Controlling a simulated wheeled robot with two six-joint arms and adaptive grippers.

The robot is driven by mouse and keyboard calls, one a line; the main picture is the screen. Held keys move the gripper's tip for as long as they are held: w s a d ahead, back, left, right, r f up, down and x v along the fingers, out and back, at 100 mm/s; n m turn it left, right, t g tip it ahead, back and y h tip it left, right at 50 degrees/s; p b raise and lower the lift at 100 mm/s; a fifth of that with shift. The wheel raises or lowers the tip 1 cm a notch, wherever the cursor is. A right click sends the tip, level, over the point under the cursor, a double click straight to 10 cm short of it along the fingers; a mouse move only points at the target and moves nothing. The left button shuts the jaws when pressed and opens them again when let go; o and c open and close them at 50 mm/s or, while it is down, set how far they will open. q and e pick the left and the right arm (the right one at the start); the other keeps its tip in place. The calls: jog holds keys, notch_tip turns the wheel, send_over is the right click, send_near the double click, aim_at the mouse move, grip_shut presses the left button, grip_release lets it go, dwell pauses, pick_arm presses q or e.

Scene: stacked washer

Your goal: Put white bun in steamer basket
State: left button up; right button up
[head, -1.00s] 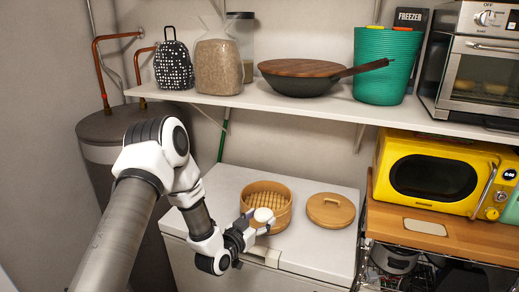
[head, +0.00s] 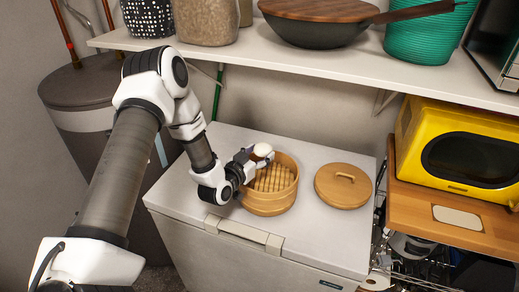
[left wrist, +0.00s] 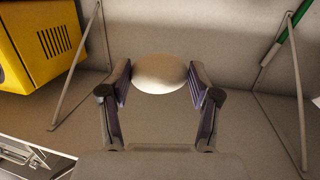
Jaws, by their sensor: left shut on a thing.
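The white bun (head: 262,150) is held in my left gripper (head: 256,157), at the left rim of the steamer basket in the head view. In the left wrist view the bun (left wrist: 160,73) sits between the two fingers of the gripper (left wrist: 160,82). The round wooden steamer basket (head: 270,203) stands open on the white chest freezer (head: 300,235), with its slatted floor bare in the part I can see. Whether the bun is above the opening or over the rim is hard to tell. My right gripper is not in view.
The basket's wooden lid (head: 342,187) lies on the freezer to the right of the basket. A shelf (head: 330,70) with a lidded pan (head: 320,30) runs above. A yellow microwave (head: 470,150) stands on a wooden board at the right.

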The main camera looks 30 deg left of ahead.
pick_arm(q)
jog(key=f, duration=0.2)
jog(key=w+f, duration=0.1)
jog(key=shift+a+b, duration=0.35)
jog(key=shift+b, duration=0.05)
jog(key=o, duration=1.2)
jog(key=shift+s+d+r, duration=0.15)
jog(key=shift+s, duration=0.05)
jog(key=s+r, duration=0.1)
jog(key=s, duration=1)
jog(key=shift+s+r, duration=0.15)
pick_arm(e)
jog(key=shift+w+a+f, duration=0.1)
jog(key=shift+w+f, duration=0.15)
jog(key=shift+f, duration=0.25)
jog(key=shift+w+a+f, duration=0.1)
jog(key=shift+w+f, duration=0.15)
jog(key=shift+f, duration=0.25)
pick_arm(q)
jog(key=shift+d, duration=0.1)
